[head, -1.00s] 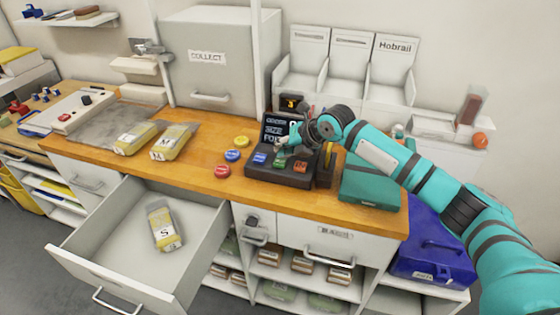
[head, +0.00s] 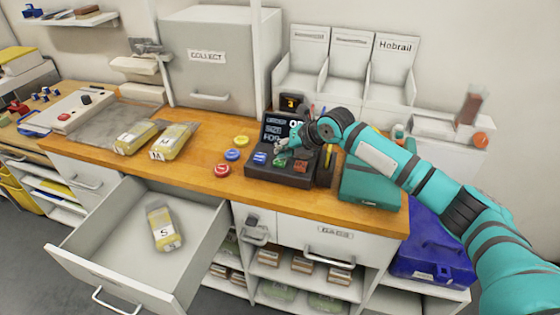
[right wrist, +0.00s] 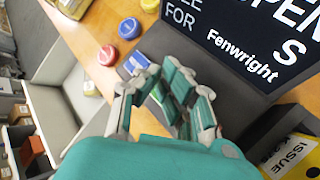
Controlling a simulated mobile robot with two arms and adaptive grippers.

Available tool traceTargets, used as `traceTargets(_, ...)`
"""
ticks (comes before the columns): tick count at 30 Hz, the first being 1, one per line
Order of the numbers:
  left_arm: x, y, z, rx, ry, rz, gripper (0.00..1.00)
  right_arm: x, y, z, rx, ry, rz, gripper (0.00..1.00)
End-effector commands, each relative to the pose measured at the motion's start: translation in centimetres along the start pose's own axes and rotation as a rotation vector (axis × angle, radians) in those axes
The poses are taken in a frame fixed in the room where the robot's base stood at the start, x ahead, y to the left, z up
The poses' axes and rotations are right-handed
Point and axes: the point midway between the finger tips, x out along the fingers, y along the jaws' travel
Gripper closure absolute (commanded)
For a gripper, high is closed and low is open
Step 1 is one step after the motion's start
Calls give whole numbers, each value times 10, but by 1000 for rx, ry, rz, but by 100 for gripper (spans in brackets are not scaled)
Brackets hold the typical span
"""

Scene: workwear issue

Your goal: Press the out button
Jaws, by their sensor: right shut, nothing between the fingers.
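A dark console (head: 262,175) with a tilted screen stands on the wooden counter. Its sloped face carries a blue button (head: 260,158), a green one largely covered by my gripper, and an orange-red one (head: 300,167). Their labels are too small to read, so I cannot tell which is the out button. My right gripper (head: 281,157) is shut and empty, its fingertips down at the green button; I cannot tell whether they touch it. In the right wrist view the fingers (right wrist: 165,88) cover part of the button row, and the blue button (right wrist: 136,63) shows beside them. My left gripper is not in view.
Loose red (head: 223,170), blue (head: 232,155) and yellow (head: 241,141) discs lie left of the console. A teal box (head: 370,185) stands to its right. An open drawer (head: 130,240) with a yellow packet (head: 163,228) juts out at front left.

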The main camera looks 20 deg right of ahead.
Motion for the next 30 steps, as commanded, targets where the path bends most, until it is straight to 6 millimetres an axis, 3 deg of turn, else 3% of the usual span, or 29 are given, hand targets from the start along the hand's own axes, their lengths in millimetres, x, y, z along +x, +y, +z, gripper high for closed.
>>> traceTargets(30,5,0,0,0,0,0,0,6,-4,-4,0,0,0,100)
